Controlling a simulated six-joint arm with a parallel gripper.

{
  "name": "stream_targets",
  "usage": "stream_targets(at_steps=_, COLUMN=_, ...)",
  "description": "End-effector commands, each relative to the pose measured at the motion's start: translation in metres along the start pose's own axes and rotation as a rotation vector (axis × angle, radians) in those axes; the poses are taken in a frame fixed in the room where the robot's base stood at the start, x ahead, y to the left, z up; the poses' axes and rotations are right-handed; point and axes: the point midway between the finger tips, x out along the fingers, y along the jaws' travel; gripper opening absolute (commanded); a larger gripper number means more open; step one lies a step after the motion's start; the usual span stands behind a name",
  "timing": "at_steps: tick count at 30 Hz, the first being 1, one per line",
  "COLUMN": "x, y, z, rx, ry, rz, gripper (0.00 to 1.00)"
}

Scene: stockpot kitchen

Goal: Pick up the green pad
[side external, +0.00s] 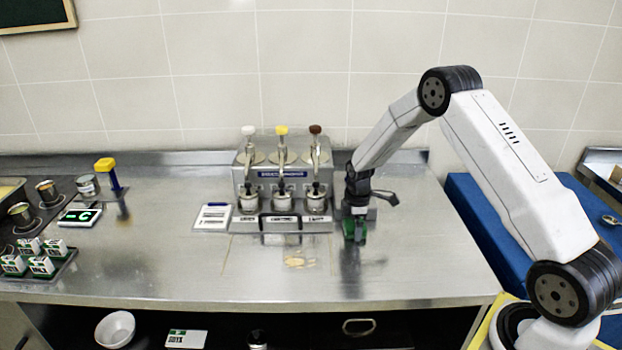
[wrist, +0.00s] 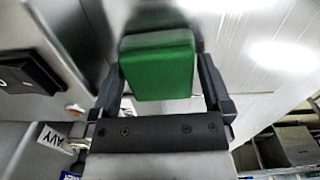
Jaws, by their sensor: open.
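The green pad (side external: 349,231) shows as a small dark green patch at the lower end of my arm, just right of the dispenser unit. In the wrist view the pad (wrist: 158,66) is a plain green block with rounded edges. My gripper (side external: 356,222) points down at it. In the wrist view my gripper (wrist: 160,80) is open, with one black finger on each side of the pad. The side view is too small to tell whether the fingers touch it. What lies under the pad is hidden.
A steel dispenser unit (side external: 240,183) with several pumps stands close left of my gripper. A white card (side external: 212,217) lies left of it. Small boxes on a tray (side external: 63,268) and several cans are at the far left. The front steel counter (side external: 190,270) is mostly clear.

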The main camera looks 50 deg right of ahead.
Motion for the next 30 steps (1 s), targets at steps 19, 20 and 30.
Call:
stream_targets(at_steps=19, x=0.0004, y=0.0001, z=0.0000, rx=0.000, ry=0.000, rz=0.001, gripper=0.52)
stream_targets(at_steps=20, x=0.0004, y=0.0001, z=0.0000, rx=0.000, ry=0.000, rz=0.001, gripper=0.43)
stream_targets(at_steps=30, x=-0.0007, y=0.0002, z=0.0000, rx=0.000, ry=0.000, rz=0.001, gripper=0.31)
